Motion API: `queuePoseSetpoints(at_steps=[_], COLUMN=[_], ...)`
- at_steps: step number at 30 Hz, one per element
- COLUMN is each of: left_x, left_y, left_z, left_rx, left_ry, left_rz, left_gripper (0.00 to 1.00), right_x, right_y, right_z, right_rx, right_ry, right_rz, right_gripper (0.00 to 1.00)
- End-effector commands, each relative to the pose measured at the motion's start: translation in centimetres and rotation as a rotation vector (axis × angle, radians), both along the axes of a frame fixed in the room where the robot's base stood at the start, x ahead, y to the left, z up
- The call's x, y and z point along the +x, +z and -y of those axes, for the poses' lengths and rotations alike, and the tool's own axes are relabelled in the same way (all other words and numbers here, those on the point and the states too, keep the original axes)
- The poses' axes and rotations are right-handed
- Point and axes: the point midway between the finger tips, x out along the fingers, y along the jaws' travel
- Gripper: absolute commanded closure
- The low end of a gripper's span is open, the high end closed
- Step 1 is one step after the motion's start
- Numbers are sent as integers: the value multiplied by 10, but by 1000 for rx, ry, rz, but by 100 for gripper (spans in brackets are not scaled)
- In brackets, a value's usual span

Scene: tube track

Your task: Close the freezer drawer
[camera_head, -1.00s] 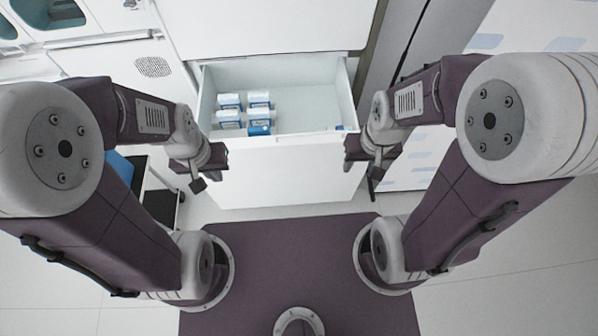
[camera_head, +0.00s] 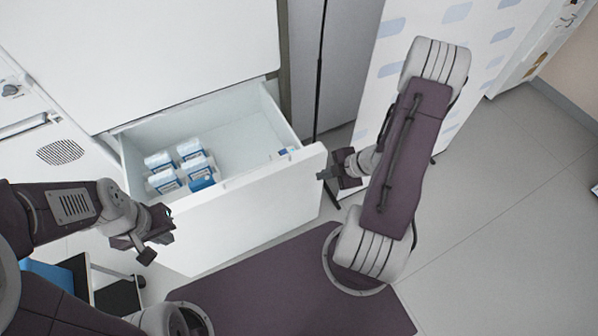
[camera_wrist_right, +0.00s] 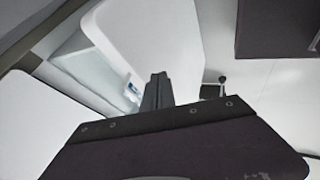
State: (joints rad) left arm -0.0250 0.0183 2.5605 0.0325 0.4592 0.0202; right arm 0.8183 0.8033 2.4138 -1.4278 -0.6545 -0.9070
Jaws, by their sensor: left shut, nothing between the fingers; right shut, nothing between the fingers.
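The white freezer drawer (camera_head: 255,205) stands pulled out from the freezer (camera_head: 140,50) in the head view, with several blue-and-white containers (camera_head: 180,165) at its left end. My left gripper (camera_head: 152,247) is shut and empty near the left end of the drawer front. My right gripper (camera_head: 328,174) is shut and empty at the right end of the drawer front, close to its edge; I cannot tell if it touches. In the right wrist view the right gripper's fingers (camera_wrist_right: 157,92) are together beside the drawer front (camera_wrist_right: 150,40).
A small dark-shelved cart (camera_head: 115,298) stands at the lower left. A tall white panel with blue patches (camera_head: 440,60) is right of the freezer. The floor (camera_head: 490,200) on the right is clear.

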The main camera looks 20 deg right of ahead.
Motion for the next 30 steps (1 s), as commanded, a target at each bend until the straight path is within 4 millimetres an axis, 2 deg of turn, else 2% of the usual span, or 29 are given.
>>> queuePoseSetpoints(at_steps=[5,17,24,30], left_x=[0,0,0,0], left_y=[-7,-32,-24,-24], left_z=[0,0,0,0], left_rx=[0,0,0,0], left_ry=[0,0,0,0], left_rz=[0,0,0,0], left_gripper=[100,100,100,100], right_x=[6,45,79,87], right_y=[-12,-80,-78,-79], right_z=[-6,-40,-41,-42], right_rx=[1,-1,-3,-2], right_ry=[5,7,4,3], right_rz=[-1,-1,1,-1], right_gripper=[100,100,100,100])
